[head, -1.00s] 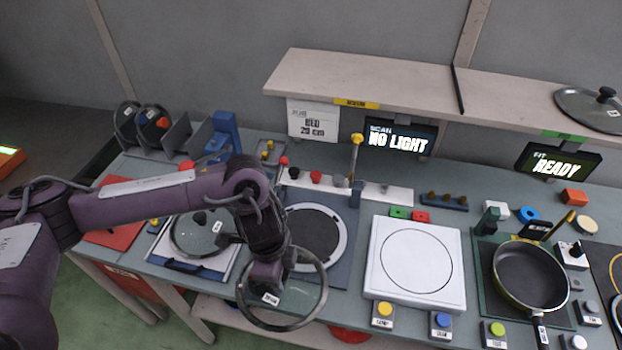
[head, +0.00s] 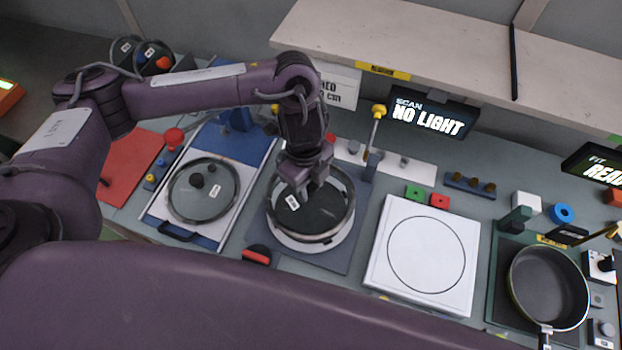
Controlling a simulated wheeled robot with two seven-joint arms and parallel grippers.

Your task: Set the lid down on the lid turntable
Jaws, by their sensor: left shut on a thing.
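My left gripper (head: 308,186) is shut on a glass lid (head: 340,222) with a dark rim and a small white label. The lid is over the lid turntable (head: 303,247), a round plate with a pale ring on a dark square base. The lid covers most of the plate. The gripper hides the lid's knob, and I cannot tell if the lid touches the turntable. My right gripper is not in view.
Another glass lid (head: 227,183) lies on a blue and white fixture (head: 165,213) to the left. A white square plate (head: 380,272) and a frying pan (head: 548,285) are to the right. A yellow-topped post (head: 374,135) stands behind the turntable. A shelf (head: 420,45) overhangs the back.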

